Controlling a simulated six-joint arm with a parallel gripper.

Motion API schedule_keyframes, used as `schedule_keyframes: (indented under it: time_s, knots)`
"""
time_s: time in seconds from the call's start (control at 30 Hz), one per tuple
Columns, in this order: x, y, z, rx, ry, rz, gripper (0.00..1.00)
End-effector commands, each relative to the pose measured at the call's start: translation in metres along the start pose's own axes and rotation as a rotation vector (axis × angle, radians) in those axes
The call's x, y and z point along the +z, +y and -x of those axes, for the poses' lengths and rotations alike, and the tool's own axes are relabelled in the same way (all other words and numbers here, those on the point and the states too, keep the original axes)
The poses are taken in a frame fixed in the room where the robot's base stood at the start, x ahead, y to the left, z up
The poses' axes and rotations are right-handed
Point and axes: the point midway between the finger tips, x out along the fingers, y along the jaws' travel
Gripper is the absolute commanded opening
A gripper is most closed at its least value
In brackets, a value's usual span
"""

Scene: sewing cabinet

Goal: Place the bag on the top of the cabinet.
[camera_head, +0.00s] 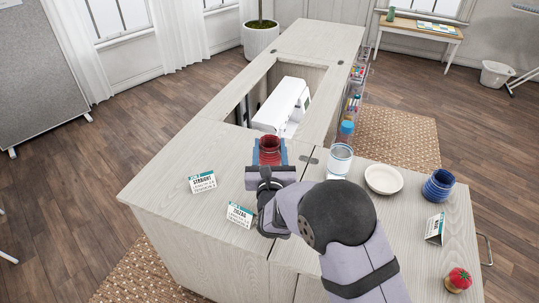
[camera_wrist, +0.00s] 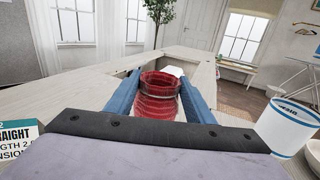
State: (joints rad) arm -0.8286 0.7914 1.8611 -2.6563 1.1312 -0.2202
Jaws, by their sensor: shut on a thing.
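The cabinet (camera_head: 170,155) has a pale wood top, with a rectangular opening at its middle. My gripper (camera_head: 270,158) is low over the cabinet top, in front of this opening. Its blue fingers are closed on a red, ribbed round container (camera_head: 269,144). In the wrist view, the red container (camera_wrist: 160,92) stands roughly upright between the two fingers, with its rim uppermost. I cannot tell whether its base touches the cabinet top. I see nothing that is clearly a bag.
A white sewing machine (camera_head: 284,105) sits in the opening. Label cards (camera_head: 202,182) stand to the left. The far-left top is clear.

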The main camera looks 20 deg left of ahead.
Motion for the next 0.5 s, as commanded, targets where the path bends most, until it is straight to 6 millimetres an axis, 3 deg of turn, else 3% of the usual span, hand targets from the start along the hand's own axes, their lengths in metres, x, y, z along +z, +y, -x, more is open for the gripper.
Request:
schedule_keyframes:
  time_s: [0.2,0.5]
  knots:
    - [-0.027,0.000,0.000,0.001,0.001,0.002,0.26]
    - [-0.030,0.000,0.000,0.000,-0.001,0.000,0.26]
